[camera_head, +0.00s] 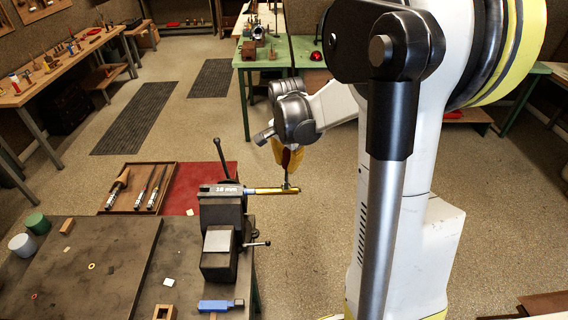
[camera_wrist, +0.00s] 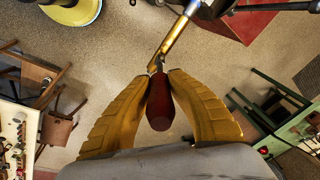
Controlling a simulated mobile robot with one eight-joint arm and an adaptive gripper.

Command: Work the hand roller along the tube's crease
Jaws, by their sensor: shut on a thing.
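The brass tube (camera_head: 268,190) lies level, sticking out to the right from the vise (camera_head: 222,218), on a mandrel block marked "18 mm". In the wrist view the tube (camera_wrist: 175,36) runs up and right from the roller's tip. My gripper (camera_head: 288,160) is above the tube's free right end. In the wrist view my gripper's yellow fingers (camera_wrist: 159,80) are shut on the dark red handle of the hand roller (camera_wrist: 160,103). The roller's metal head is at the tube's end; I cannot tell whether it touches. No crease can be made out.
A wooden tray (camera_head: 136,172) with several hand tools and a red mat (camera_head: 200,180) lie left of the vise. The floor right of the tube is clear.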

